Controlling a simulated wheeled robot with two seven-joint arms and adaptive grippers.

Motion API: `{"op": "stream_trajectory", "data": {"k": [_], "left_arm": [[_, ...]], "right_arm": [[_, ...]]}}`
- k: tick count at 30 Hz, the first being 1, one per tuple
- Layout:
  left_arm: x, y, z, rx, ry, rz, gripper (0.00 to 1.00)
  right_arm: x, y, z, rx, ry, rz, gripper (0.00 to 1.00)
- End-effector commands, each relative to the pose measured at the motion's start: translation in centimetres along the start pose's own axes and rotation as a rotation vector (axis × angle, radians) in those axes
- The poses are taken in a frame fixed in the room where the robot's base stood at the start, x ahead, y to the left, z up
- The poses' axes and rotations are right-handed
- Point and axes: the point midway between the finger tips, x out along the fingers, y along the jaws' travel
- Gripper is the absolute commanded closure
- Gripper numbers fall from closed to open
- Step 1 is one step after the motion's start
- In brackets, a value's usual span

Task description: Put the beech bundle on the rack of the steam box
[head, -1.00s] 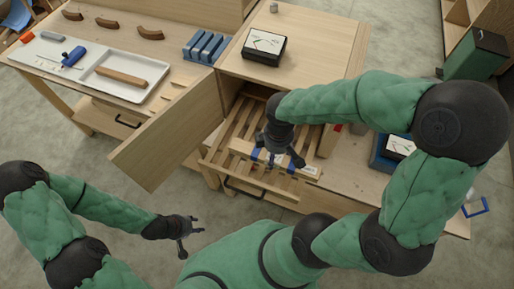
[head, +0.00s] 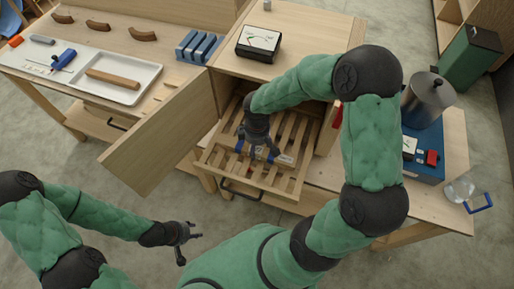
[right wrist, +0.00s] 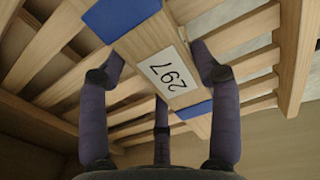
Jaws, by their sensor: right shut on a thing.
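The beech bundle (head: 286,160) is a pale wooden piece with blue bands and a white label. It lies level over the slatted rack (head: 293,180), which sticks out of the steam box (head: 228,88). My right gripper (head: 259,150) points down over it, shut on it. In the right wrist view the bundle (right wrist: 143,45) shows the label "297" between the fingers (right wrist: 160,58), with slats behind. Whether it touches the slats, I cannot tell. The box's door (head: 160,135) stands open to the left. My left gripper (head: 187,242) is open and empty, low at the left.
The left bench holds a white tray (head: 148,88) with a wooden stick, curved pieces and blue blocks (head: 198,46). A black-edged device (head: 259,42) sits on the box. A metal pot (head: 427,98) and a jug (head: 460,188) stand at right. Floor at lower left is clear.

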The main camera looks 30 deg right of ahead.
Motion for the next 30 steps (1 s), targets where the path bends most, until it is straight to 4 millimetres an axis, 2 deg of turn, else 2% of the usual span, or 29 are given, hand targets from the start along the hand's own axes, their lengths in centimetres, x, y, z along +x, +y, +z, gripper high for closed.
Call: {"op": "stream_trajectory", "data": {"k": [2,13,14,15,16,26,30], "left_arm": [[0.31,-0.11,0.00,0.000,0.000,0.000,0.60],[0.54,-0.19,-0.02,0.000,0.000,0.000,0.60],[0.46,-0.16,-0.01,0.000,0.000,0.000,0.60],[0.43,-0.15,-0.01,0.000,0.000,0.000,0.60],[0.42,-0.15,-0.01,0.000,0.000,0.000,0.60],[0.39,-0.14,-0.01,0.000,0.000,0.000,0.60],[-0.01,0.01,0.00,0.000,0.000,0.000,0.60]], "right_arm": [[0.71,0.06,-0.03,0.000,0.001,0.001,0.83],[1.01,0.05,-0.04,0.000,0.002,0.002,0.83],[0.95,0.01,-0.01,0.000,0.001,0.001,0.28],[0.92,0.01,-0.01,0.000,0.001,0.001,0.17],[0.91,0.01,-0.01,0.000,0.001,0.001,0.13],[0.85,0.01,-0.01,0.000,0.001,0.001,0.13],[0.10,0.06,-0.05,0.000,0.002,0.002,0.13]]}}
